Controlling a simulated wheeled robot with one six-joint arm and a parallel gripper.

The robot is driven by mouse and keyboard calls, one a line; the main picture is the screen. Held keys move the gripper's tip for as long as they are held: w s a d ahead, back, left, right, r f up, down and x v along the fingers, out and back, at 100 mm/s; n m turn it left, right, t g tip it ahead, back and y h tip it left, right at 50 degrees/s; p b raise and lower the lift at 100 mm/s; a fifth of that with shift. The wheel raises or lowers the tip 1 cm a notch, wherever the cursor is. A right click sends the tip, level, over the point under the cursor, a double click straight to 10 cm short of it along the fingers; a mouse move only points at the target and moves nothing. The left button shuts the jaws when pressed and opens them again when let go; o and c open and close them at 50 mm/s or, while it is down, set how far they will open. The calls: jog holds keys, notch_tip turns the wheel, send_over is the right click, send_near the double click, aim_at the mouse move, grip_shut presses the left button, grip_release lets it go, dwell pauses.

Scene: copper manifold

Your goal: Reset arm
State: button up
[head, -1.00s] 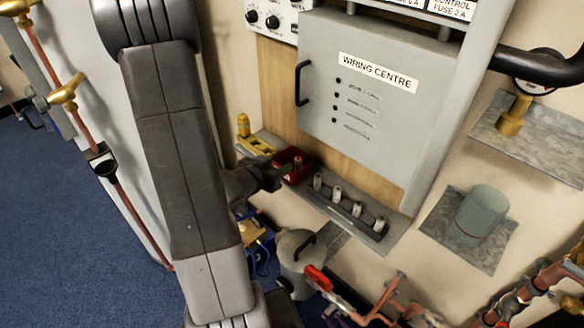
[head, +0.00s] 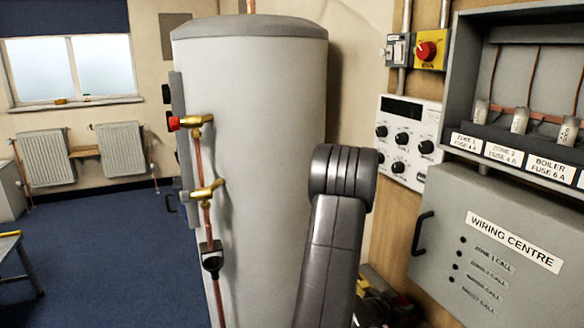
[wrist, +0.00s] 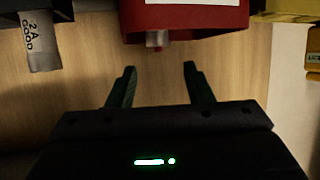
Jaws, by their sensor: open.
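My gripper (wrist: 158,88) shows in the wrist view with its two dark green fingers spread apart and nothing between them. Wooden board shows behind the fingers. A red box (wrist: 185,18) is just beyond the fingertips at the top of the wrist view, with a small pale cylindrical end (wrist: 157,38) showing at its edge. In the head view my arm rises at the lower middle, and my gripper is not in sight there.
The wiring centre (head: 490,255) and a control panel (head: 405,142) are on the wall at right, below a yellow-backed red switch (head: 427,50). A fuse (wrist: 40,42) and yellow object (wrist: 290,15) flank the red box. A large cylinder (head: 260,110) stands centrally. Blue floor (head: 110,260) is open at left.

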jog(key=shift+x, duration=1.05)
notch_tip(320, 180, up, 5)
jog(key=p, duration=0.3)
jog(key=shift+s+r+p, duration=0.1)
jog(key=shift+r+p, duration=0.05)
jog(key=shift+p, duration=0.2)
